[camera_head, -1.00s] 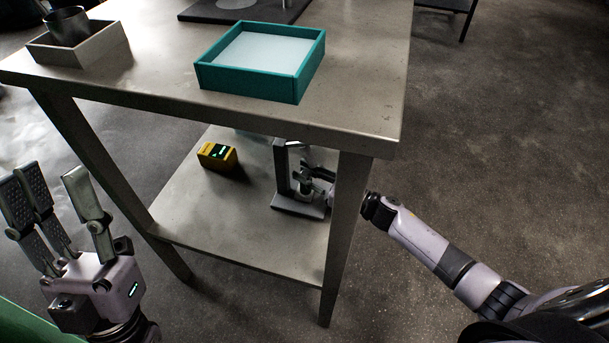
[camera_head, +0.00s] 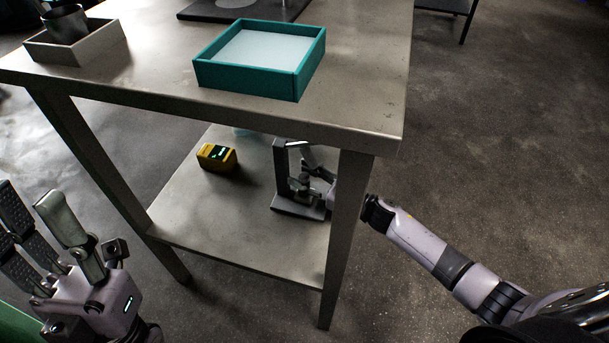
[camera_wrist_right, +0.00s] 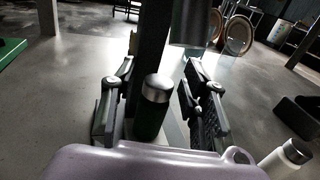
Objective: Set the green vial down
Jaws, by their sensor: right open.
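The green vial (camera_wrist_right: 149,112), dark green with a silver cap, stands upright between the fingers of my right gripper (camera_wrist_right: 155,110) in the right wrist view. Those fingers are spread, with a gap on each side of the vial. Its bottom is hidden by my wrist. In the head view my right gripper (camera_head: 312,178) reaches under the table, at the disperser stand (camera_head: 281,175) on the lower shelf. I cannot make out the vial clearly there. My left gripper (camera_head: 52,240) is open and empty at the left edge, its fingers apart.
The lower shelf (camera_head: 225,235) also holds a yellow device (camera_head: 216,157). A table leg (camera_head: 345,230) stands in front of my right wrist. The tabletop (camera_head: 365,75) above holds a teal tray (camera_head: 245,78) and a grey box with a metal cup (camera_head: 64,24). A white bottle (camera_wrist_right: 286,158) shows at the right wrist view's lower right.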

